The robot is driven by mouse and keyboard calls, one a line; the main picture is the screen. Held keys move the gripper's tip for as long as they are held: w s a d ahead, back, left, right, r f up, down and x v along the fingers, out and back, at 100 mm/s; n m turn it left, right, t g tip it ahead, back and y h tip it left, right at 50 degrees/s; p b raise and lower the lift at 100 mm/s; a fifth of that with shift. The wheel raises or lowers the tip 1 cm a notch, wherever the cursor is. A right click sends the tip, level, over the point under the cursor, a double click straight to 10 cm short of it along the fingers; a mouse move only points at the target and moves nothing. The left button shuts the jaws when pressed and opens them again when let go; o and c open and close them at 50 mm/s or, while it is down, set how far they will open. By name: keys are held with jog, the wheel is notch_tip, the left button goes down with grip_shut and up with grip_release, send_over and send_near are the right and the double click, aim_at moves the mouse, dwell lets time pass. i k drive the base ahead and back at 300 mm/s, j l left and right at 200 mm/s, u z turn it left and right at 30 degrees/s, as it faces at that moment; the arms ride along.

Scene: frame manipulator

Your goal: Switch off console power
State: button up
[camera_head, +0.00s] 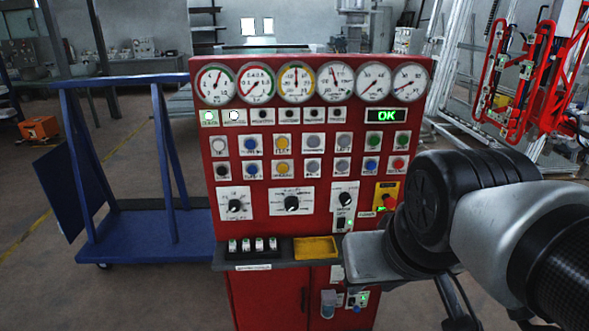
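The red console (255,190) stands upright in the middle, with its "OK" display (386,115) lit green. A yellow plate with a red control (386,196) is at its right edge, partly behind my arm. A small switch with a green light (344,222) sits below the right black knob (345,199). Another control with a green light (358,299) is on the lower front. Labels are too small to read, so I cannot tell which is the power switch. My arm's grey end part (362,258) is in front of the console's lower right; no fingers are distinguishable.
A dark ledge (225,262) with a yellow tray (316,247) juts from the console. A blue cart (135,232) stands on the left. Red framework (545,85) is at the right, behind my arm. The floor between console and cart is partly clear.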

aim_at(341, 222)
jog(key=z, duration=0.25)
jog(key=i+j, duration=0.2)
jog(key=i, duration=0.15)
jog(key=i+j+u, duration=0.15)
jog(key=i, duration=0.2)
jog(key=i+j+u, duration=0.15)
jog(key=j, duration=0.4)
jog(key=l+z, duration=0.1)
jog(key=l, duration=0.35)
